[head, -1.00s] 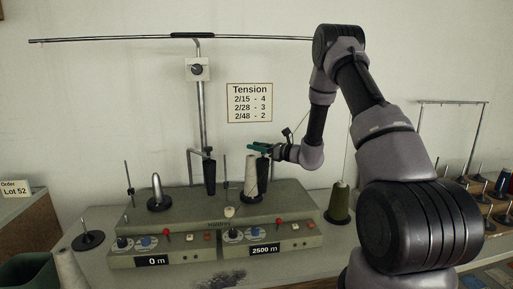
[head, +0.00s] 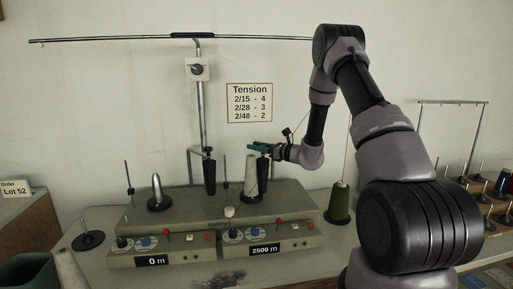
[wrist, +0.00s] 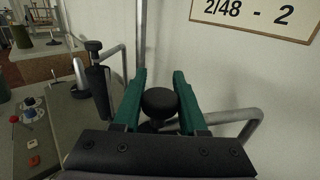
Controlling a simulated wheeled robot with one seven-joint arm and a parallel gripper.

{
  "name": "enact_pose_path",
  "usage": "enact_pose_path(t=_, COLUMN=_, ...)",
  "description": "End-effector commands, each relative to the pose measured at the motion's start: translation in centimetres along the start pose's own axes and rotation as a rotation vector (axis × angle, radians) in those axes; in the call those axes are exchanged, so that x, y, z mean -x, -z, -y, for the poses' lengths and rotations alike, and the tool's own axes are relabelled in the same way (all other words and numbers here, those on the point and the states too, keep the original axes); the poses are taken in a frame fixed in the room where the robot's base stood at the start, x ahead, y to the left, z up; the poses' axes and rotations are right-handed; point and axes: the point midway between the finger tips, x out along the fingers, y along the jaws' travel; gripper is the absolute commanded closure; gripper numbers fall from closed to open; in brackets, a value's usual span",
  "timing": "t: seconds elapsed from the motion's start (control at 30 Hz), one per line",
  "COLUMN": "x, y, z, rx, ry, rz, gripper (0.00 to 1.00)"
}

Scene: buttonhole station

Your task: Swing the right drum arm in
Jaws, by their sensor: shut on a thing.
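The right drum arm is a bent grey metal tube (wrist: 232,118) with a black drum (head: 264,174), which stands just right of and behind a cream yarn cone (head: 251,178) in the head view. My gripper (head: 260,147) is at the top of that drum. In the wrist view its green fingers (wrist: 160,100) are on either side of the drum's round black knob (wrist: 160,103), shut on it. Most of the drum below the knob is hidden in the wrist view. The left drum arm's black drum (head: 209,174) stands upright over the left unit.
The winder (head: 220,213) has two front panels, reading 0 m and 2500 m. A bare metal cone holder (head: 157,190) is on its left. A dark green cone (head: 338,203) stands to the right.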

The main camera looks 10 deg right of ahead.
Motion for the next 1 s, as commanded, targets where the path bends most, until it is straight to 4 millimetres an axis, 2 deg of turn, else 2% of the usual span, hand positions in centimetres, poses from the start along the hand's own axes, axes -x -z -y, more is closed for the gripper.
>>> enact_pose_path(t=0.17, x=0.9, y=0.0, z=0.3, rx=0.000, ry=-0.050, rz=0.000, gripper=1.00)
enact_pose_path(t=0.53, x=4.3, y=0.0, z=1.0, rx=0.000, ry=-0.298, rz=0.002, gripper=1.00)
enact_pose_path(t=0.97, x=4.9, y=0.0, z=1.0, rx=0.000, ry=-0.341, rz=-0.001, gripper=1.00)
enact_pose_path(t=1.0, x=4.9, y=0.0, z=1.0, rx=0.000, ry=-0.341, rz=-0.001, gripper=0.55)
